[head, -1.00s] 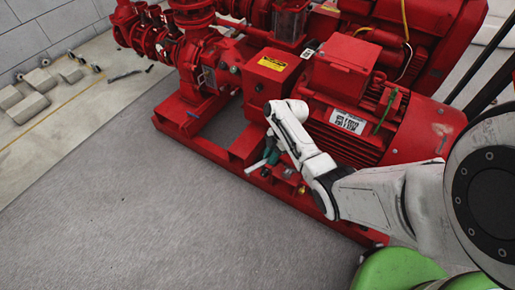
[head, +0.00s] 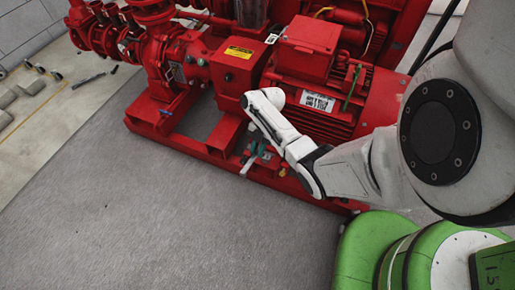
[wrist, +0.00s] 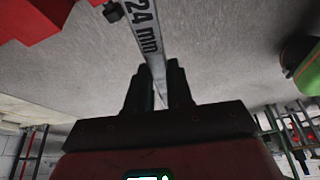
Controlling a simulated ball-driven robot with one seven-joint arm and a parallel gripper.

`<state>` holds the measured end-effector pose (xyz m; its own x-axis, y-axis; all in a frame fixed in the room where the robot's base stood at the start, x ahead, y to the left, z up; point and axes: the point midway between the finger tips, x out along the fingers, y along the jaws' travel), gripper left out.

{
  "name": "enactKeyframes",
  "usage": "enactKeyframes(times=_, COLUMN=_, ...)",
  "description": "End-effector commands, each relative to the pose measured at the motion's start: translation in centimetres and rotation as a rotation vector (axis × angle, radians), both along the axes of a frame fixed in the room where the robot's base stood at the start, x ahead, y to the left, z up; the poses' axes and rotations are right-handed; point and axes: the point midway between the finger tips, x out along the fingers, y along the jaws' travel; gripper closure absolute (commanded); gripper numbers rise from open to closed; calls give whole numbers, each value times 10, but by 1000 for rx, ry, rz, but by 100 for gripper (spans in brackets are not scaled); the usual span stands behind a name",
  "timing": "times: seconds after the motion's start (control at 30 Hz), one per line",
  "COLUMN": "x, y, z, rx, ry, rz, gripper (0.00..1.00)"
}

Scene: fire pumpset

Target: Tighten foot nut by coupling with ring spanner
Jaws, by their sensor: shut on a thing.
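The ring spanner (wrist: 146,42) is a flat grey bar marked "24 mm" in the wrist view. It runs from between the two dark fingers of my gripper (wrist: 158,80) up to the top edge, where its far end is cut off. In the head view my gripper (head: 256,154) is low beside the red pumpset base frame, and a thin pale end of the spanner (head: 247,168) sticks out below it. A small dark bolt-like piece (wrist: 112,12) is beside the spanner's far part; I cannot tell if it is the foot nut. The red coupling housing (head: 238,75) is above my gripper.
The red motor (head: 320,100) stands close behind my arm. The base frame (head: 190,140) runs along the floor. The grey floor (head: 150,220) in front is clear. Grey blocks and loose parts (head: 35,90) lie far left.

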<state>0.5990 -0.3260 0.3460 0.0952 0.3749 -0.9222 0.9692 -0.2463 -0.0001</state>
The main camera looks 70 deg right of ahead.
Motion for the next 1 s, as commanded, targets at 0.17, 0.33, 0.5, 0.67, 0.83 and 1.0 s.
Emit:
enactKeyframes(times=0.17, x=0, y=-1, z=-7, rx=0, ry=-1, rz=-1, gripper=100)
enactKeyframes(times=0.33, x=0, y=0, z=-20, rx=0, ry=-1, rz=0, gripper=100)
enactKeyframes(times=0.5, x=1, y=0, z=-36, rx=0, ry=-1, rz=1, gripper=100)
enactKeyframes(times=0.67, x=0, y=-1, z=-46, rx=0, ry=-1, rz=0, gripper=100)
enactKeyframes(times=0.83, x=0, y=-1, z=-50, rx=0, ry=-1, rz=0, gripper=100)
enactKeyframes(times=1.0, x=0, y=-1, z=-49, rx=0, ry=-1, rz=0, gripper=100)
